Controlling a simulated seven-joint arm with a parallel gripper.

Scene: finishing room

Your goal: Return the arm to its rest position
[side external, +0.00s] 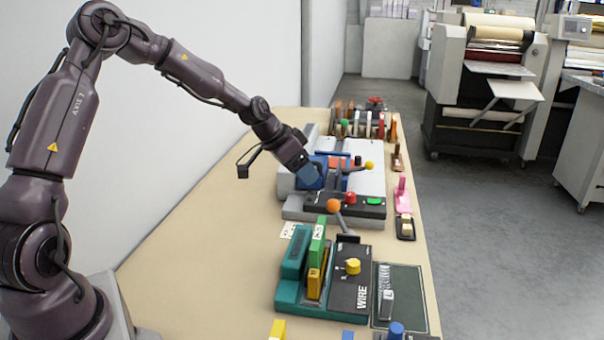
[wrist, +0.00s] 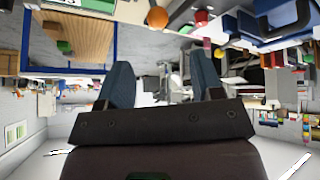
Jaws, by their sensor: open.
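My arm reaches from the left over the bench in the side external view and bends down to my gripper (side external: 312,176). The gripper is at the grey and blue machine (side external: 292,183) on the bench. Its fingers overlap the machine's blue parts in the picture, so I cannot tell whether they touch. In the wrist view my gripper (wrist: 162,78) has its two blue-grey fingers spread apart, with nothing seen between them. An orange ball knob (side external: 333,205) on a lever stands just below the gripper in the picture.
A green wire unit (side external: 290,296) with a yellow knob (side external: 353,266) stands nearer on the bench (side external: 190,245). A red button (side external: 350,197) is close to the gripper. A rack of tools (side external: 365,125) stands at the far end. Bare bench lies left of the machines, beside the wall.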

